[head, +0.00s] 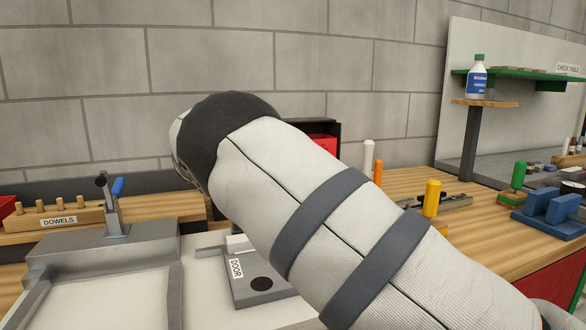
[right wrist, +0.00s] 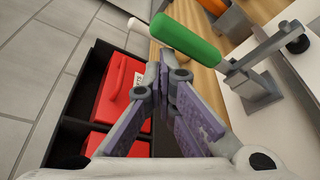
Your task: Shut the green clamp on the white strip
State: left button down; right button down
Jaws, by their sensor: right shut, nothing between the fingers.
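The green clamp shows in the right wrist view by its thick green handle (right wrist: 185,38), tilted across the top, and its grey metal lever and bracket (right wrist: 258,82) to the right. My right gripper (right wrist: 165,70) is shut and empty. Its fingertips appear just below the handle's left half; I cannot tell whether they touch it. In the head view my right arm crosses the middle and hides the gripper and this clamp. A white surface (right wrist: 290,100) lies by the bracket; I cannot tell whether it is the white strip. My left gripper is not in view.
Red bins (right wrist: 115,95) in a black rack stand left of the gripper. In the head view, a blue-handled clamp (head: 117,188) stands at left, beside a dowel block (head: 60,219). A grey DOOR plate (head: 245,287) lies beneath my arm. Coloured posts (head: 432,198) stand right.

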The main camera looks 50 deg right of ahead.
jog(key=shift+s+r, duration=0.1)
dwell(0.4)
jog(key=v, duration=1.2)
